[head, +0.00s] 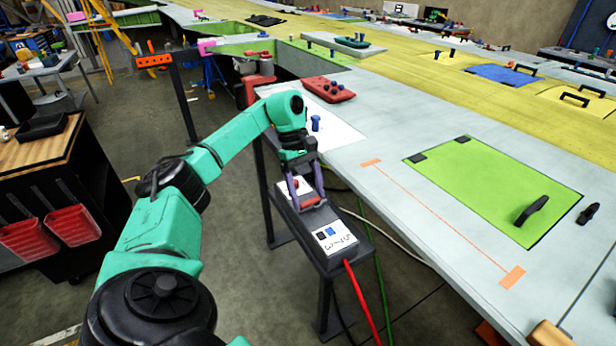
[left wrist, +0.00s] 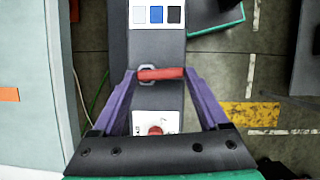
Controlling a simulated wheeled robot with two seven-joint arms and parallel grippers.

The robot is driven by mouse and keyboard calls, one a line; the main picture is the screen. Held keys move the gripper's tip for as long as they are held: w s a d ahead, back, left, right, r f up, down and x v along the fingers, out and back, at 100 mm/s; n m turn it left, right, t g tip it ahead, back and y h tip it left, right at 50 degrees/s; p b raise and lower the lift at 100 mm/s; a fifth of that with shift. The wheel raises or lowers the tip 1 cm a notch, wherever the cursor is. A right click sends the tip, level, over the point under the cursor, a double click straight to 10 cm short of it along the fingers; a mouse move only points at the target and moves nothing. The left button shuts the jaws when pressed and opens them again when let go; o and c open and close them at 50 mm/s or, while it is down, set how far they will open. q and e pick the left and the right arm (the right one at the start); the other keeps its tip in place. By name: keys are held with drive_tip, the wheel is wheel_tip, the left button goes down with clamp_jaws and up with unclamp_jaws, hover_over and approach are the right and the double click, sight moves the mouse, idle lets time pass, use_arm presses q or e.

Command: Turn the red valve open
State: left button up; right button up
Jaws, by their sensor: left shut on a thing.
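The red valve (left wrist: 160,73) shows in the left wrist view as a short red bar handle on a dark grey box (left wrist: 158,45). My left gripper (head: 310,203) reaches down over this box, which stands on a post beside the wing in the head view. Its purple fingers are at the two ends of the red bar, shut on it. The bar lies almost straight across between the fingertips. In the head view the fingers largely hide the valve. My right gripper is in neither view.
A white plate with a round red knob (left wrist: 155,130) sits on the same box, near the gripper's palm. A labelled panel (head: 334,238) is at its near end. A red hose (head: 360,300) hangs below. The large wing (head: 400,215) lies close on the right.

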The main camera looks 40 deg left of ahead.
use_arm(q)
drive_tip(key=shift+w+m, duration=0.1)
drive_tip(key=shift+m, duration=0.4)
drive_tip(key=shift+a+g+p, duration=0.1)
drive_tip(key=shift+g+p, duration=0.2)
drive_tip(key=o, duration=1.2)
drive_tip(key=shift+o, duration=0.2)
